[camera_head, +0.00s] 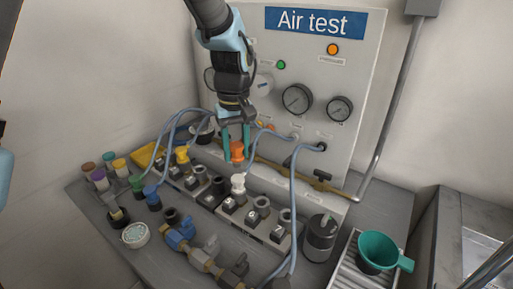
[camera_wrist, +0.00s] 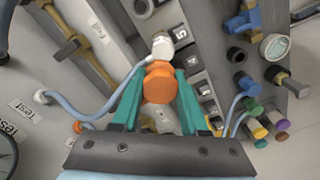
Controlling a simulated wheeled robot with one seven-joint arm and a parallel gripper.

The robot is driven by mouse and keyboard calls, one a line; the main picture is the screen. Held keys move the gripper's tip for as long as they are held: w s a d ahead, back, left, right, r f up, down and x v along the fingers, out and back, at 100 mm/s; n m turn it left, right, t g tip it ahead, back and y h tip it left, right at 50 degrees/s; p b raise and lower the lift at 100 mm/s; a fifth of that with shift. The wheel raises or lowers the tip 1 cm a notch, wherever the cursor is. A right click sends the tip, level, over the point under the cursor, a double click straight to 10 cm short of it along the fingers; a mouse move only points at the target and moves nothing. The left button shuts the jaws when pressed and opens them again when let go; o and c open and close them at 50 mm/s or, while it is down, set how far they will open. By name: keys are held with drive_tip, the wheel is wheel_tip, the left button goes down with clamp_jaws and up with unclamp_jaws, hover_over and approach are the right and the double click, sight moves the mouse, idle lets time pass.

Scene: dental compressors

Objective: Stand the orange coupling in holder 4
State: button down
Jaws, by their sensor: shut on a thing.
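My gripper (camera_head: 237,143) is shut on the orange coupling (camera_head: 237,152) and points down above the row of holders. In the wrist view the orange coupling (camera_wrist: 159,82) sits between the two teal fingers (camera_wrist: 160,72). In the head view it hangs above and behind the white coupling (camera_head: 238,184), which stands in a holder. In the wrist view the white coupling (camera_wrist: 162,46) is just past the orange one. The number 4 label (camera_wrist: 191,60) shows beside the row. The opening of holder 4 is not clearly visible; the orange coupling and fingers cover part of the row.
A yellow coupling (camera_head: 182,155) stands farther left in the row. Blue hoses (camera_head: 293,200) hang in front of the gauge panel (camera_head: 322,75). Blue valve fittings (camera_head: 180,235) lie at the front, capped pieces (camera_head: 100,180) at left, and a green funnel (camera_head: 377,250) at right.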

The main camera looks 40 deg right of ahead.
drive_tip(key=shift+n, duration=0.9)
drive_tip(key=shift+w+a+f+b, duration=0.25)
drive_tip(key=shift+w+a+f, duration=0.15)
drive_tip(key=shift+w+f, duration=0.7)
drive_tip(key=shift+w+a+f+b, duration=0.3)
drive_tip(key=shift+w+a+f, duration=0.05)
drive_tip(key=shift+w+f, duration=0.8)
drive_tip(key=shift+w+a+f+b, duration=0.25)
drive_tip(key=shift+w+a+f, duration=0.15)
drive_tip(key=shift+w+f, duration=0.7)
drive_tip(key=shift+f, duration=0.1)
drive_tip(key=shift+f+b, duration=0.6)
drive_tip(key=shift+f, duration=0.55)
drive_tip(key=shift+r, duration=0.15)
drive_tip(key=shift+r+p, duration=0.6)
drive_tip(key=shift+p, duration=0.05)
drive_tip(key=shift+f, duration=0.2)
